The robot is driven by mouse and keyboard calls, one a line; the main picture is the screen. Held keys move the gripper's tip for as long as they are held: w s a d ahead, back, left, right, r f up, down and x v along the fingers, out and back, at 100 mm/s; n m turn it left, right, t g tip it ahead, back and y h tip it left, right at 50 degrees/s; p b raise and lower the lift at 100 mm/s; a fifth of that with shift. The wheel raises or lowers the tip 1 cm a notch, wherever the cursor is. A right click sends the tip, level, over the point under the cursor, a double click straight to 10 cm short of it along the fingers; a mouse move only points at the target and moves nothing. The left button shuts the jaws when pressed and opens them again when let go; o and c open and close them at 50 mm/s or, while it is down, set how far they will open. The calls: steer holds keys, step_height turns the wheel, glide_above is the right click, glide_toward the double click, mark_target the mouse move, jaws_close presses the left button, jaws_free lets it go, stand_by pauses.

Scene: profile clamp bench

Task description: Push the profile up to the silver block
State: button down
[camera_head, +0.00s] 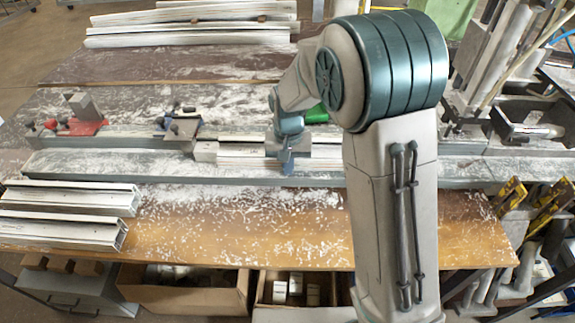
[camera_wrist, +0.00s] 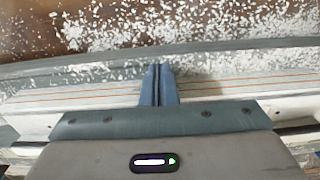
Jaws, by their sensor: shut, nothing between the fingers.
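The white profile (camera_head: 232,153) lies lengthwise along the grey rail on the bench. Its left end is near the dark clamp; its right part passes behind my arm. In the wrist view the profile (camera_wrist: 85,97) is a pale strip with thin orange lines. My gripper (camera_head: 287,162) is shut and empty, pointing down at the profile. In the wrist view its blue fingertips (camera_wrist: 158,70) overlap the profile; I cannot tell whether they touch it. A silver-grey block (camera_head: 84,106) stands upright at the red clamp on the left, apart from the profile.
A red clamp (camera_head: 78,127) and a dark clamp (camera_head: 180,124) sit along the rail at left. Loose white profiles (camera_head: 70,197) lie at front left; more (camera_head: 190,30) lie at the back. White chips cover the bench (camera_head: 240,232). Yellow-handled clamps (camera_head: 550,205) hang at right.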

steer(key=s+r, duration=0.3)
steer(key=r, duration=0.7)
steer(key=s+d+r+t, duration=0.1)
steer(key=s+d, duration=0.6)
steer(key=s, duration=0.2)
steer(key=s+d+r+t, duration=0.1)
steer(key=s+d+t, duration=0.1)
steer(key=s+d, duration=0.5)
steer(key=shift+s+r+b, duration=0.2)
steer(key=shift+s+b, duration=0.25)
steer(key=shift+s, duration=1.1)
